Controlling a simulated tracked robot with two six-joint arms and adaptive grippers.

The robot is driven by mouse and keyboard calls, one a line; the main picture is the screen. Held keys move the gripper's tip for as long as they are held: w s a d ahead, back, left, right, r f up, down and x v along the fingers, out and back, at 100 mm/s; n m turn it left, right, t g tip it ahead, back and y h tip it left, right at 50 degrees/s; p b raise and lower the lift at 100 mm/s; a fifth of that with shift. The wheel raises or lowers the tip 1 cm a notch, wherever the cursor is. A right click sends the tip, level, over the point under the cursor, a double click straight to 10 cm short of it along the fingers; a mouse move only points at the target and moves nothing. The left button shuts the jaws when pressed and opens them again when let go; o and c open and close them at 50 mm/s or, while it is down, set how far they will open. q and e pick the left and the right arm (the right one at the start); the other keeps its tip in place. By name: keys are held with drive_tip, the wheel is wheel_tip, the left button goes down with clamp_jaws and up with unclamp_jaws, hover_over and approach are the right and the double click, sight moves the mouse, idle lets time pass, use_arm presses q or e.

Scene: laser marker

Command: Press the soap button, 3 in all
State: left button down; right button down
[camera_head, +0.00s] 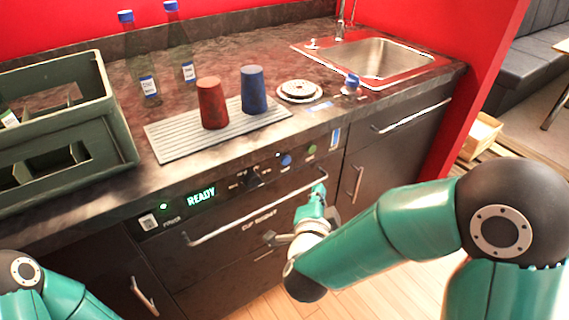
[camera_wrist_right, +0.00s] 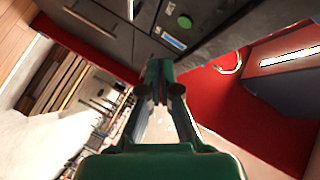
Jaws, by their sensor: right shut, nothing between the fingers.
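The cup washer's front panel carries a blue button (camera_head: 285,160) and a green button (camera_head: 312,150) near its right end. Their labels are too small to read, so I cannot tell which one is for soap. My right gripper (camera_head: 318,190) is below and slightly right of the green button, in front of the washer, apart from the panel. Its fingers are shut and empty. In the right wrist view the closed fingertips (camera_wrist_right: 160,70) point toward the panel, with the green button (camera_wrist_right: 184,22) beyond them. My left gripper is out of view; only part of its arm shows at lower left.
A lit READY display (camera_head: 201,195) and a dark knob (camera_head: 254,178) sit farther left on the panel. The washer's handle bar (camera_head: 250,212) sticks out below. A red cup (camera_head: 211,103) and a blue cup (camera_head: 253,90) stand upside down on a ribbed tray (camera_head: 165,146).

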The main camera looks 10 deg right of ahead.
sight(287, 161)
drive_tip(key=shift+w, duration=0.15)
drive_tip(key=w+a+p, duration=0.2)
drive_tip(key=w+a, duration=0.1)
drive_tip(key=w, duration=0.5)
drive_tip(key=shift+w+a, duration=0.1)
drive_tip(key=shift+w, duration=0.05)
idle(1.5)
drive_tip(key=shift+w+a, duration=0.1)
drive_tip(key=shift+w, duration=0.25)
drive_tip(key=shift+w+a, duration=0.1)
drive_tip(key=shift+w, duration=0.25)
idle(0.6)
drive_tip(key=shift+s+b, duration=0.15)
drive_tip(key=shift+b, duration=0.15)
drive_tip(key=shift+s+d+b, duration=0.25)
drive_tip(key=shift+s+b, duration=0.05)
drive_tip(key=shift+s, duration=0.3)
